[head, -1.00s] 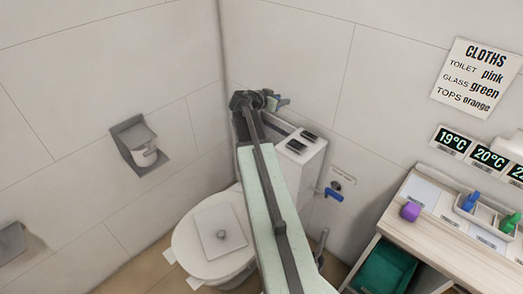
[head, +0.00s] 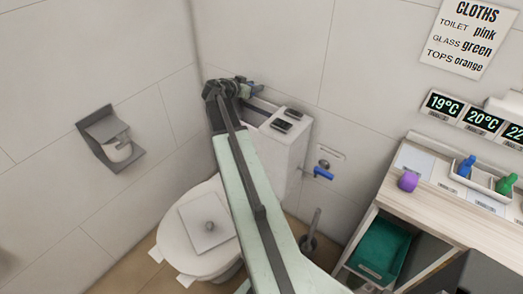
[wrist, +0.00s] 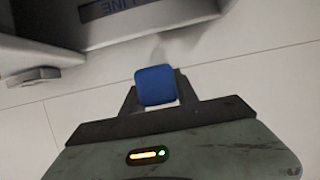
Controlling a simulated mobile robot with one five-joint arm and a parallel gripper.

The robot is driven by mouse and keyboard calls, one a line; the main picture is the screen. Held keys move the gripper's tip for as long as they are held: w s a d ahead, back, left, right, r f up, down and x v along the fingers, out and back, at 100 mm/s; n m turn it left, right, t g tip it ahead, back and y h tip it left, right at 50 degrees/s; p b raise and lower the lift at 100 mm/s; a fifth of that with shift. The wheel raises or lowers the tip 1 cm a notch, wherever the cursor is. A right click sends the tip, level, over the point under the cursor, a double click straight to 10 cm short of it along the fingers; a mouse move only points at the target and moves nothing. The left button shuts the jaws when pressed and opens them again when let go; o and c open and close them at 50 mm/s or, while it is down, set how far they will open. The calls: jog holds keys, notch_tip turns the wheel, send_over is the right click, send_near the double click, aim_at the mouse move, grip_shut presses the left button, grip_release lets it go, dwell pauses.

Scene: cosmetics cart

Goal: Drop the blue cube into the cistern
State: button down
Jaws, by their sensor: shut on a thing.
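The blue cube (wrist: 155,86) is between my fingers in the wrist view, and my gripper (wrist: 155,104) is shut on it. In the head view my gripper (head: 250,90) is at the back left end of the white cistern (head: 283,150), close to the wall. The cistern's top is partly open, and my arm hides much of the opening. In the wrist view a grey wall with upside-down lettering (wrist: 118,8), probably the cistern's inside, shows above the cube. The cube appears apart from it, against wall tiles.
The toilet bowl (head: 185,255) stands below, with a grey plate with a knob (head: 207,222) on it. A paper holder (head: 108,140) is on the left wall. A blue-handled valve (head: 322,172) and a wooden cart (head: 395,195) with bottles and a purple object (head: 408,181) are right.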

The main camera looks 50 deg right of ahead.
jog(key=shift+f, duration=0.1)
jog(key=c, duration=0.9)
grip_release()
jog(key=shift+o, duration=0.2)
jog(key=p+v, duration=0.3)
jog(key=v, duration=0.4)
jog(key=shift+a, duration=0.4)
